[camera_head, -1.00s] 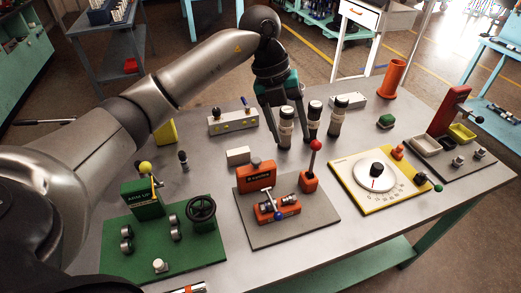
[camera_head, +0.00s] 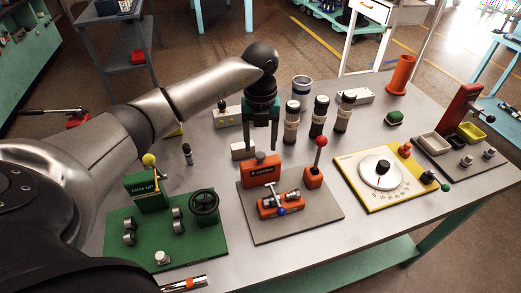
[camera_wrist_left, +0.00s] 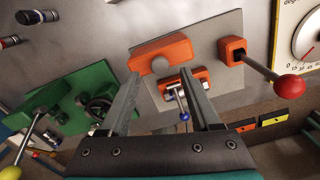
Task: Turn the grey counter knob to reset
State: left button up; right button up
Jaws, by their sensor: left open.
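In the wrist view the left gripper (camera_wrist_left: 160,76) is open, with a finger on either side of the box's lower edge. Whether the fingertips touch anything is unclear. My right gripper is not in view.
Right of the box stands a red-ball lever (camera_head: 320,142); in front is an orange clamp (camera_head: 280,204) with a blue-ended handle. Several dark cylinders (camera_head: 318,116) stand behind. A green station (camera_head: 165,230) is left, a yellow-edged dial plate (camera_head: 385,180) right.

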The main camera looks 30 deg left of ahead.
aim_at(261, 154)
pick_arm(q)
jog(key=shift+f, duration=1.65)
grip_shut()
